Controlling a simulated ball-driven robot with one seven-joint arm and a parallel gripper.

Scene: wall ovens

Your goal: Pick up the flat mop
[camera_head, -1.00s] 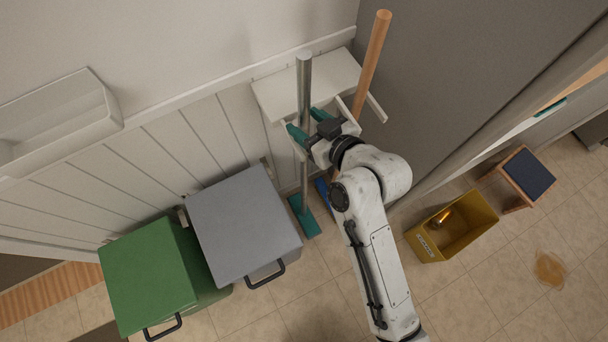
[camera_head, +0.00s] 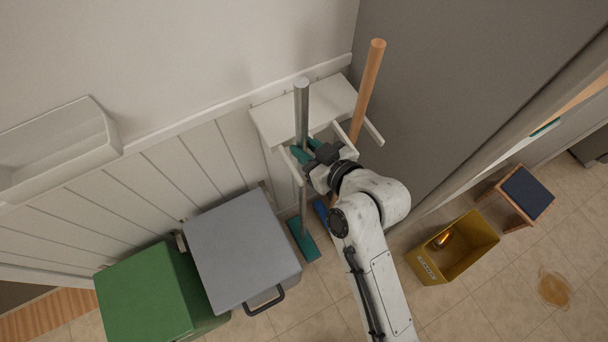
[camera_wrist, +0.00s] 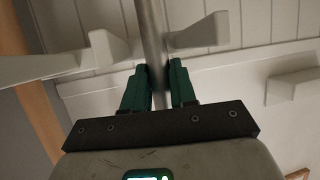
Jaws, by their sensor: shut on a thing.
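The flat mop has a grey metal handle (camera_head: 302,110) and a flat teal head (camera_head: 303,240) on the tiled floor. It stands nearly upright in front of the white wall rack. My gripper (camera_head: 305,152) has its teal fingers closed around the upper-middle part of the handle. In the wrist view the handle (camera_wrist: 152,30) runs down between the two fingertips (camera_wrist: 160,72), which press on it from both sides. My gripper partly hides the handle in the head view.
A white rack (camera_head: 275,122) with prongs holds the mop's place and a wooden-handled tool (camera_head: 367,90) with a blue head, close right. A grey bin (camera_head: 235,240), green bin (camera_head: 150,295), yellow bucket (camera_head: 425,262) and stool (camera_head: 528,192) stand around. A brown spill (camera_head: 553,288) lies right.

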